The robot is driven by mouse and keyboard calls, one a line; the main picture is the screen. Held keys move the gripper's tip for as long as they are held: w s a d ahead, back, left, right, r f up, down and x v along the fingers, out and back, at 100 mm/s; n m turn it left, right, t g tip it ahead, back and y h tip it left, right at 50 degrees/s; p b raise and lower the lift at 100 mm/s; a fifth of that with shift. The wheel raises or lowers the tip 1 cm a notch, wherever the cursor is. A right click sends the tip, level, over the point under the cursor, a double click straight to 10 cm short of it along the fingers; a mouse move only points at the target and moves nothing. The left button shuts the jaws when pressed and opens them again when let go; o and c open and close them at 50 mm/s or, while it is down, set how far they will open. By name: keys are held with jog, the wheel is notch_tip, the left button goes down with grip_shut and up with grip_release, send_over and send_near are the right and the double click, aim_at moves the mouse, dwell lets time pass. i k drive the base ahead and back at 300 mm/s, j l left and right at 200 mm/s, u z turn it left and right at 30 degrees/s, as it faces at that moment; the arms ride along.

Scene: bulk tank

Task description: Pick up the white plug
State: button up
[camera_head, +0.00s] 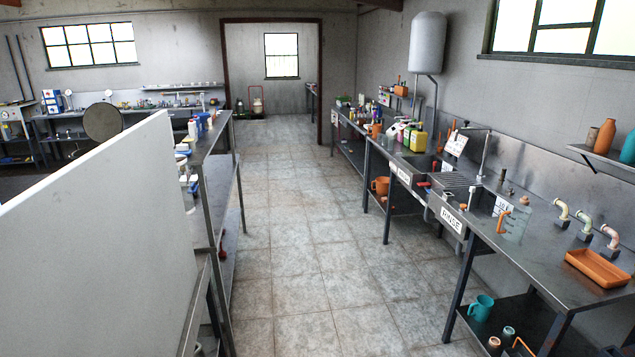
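I cannot make out a white plug for certain in the head view. Small white items (193,184) stand on the left bench (211,143), but they are too small to tell apart. My gripper is not in view.
A tiled aisle (300,240) runs clear between the benches to a doorway. A large pale panel (100,250) blocks the lower left. The right steel bench (545,255) holds a clear jug (515,222), an orange tray (598,268) and curved pipe pieces (586,222); a teal jug (481,308) stands below.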

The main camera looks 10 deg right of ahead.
aim_at(472, 189)
jog(key=i+z, duration=0.25)
jog(key=i, duration=0.45)
jog(key=i+z, duration=0.25)
jog(key=i, duration=0.45)
jog(key=i+j+z, duration=0.2)
jog(key=i, duration=0.5)
jog(key=i+j+z, duration=0.1)
jog(key=i+z, duration=0.3)
jog(key=i, duration=0.25)
jog(key=i+j+z, duration=0.3)
jog(key=i+z, duration=0.15)
jog(key=i, duration=0.15)
jog(key=i+j+z, duration=0.8)
jog(key=i+j, duration=0.2)
jog(key=j, duration=0.15)
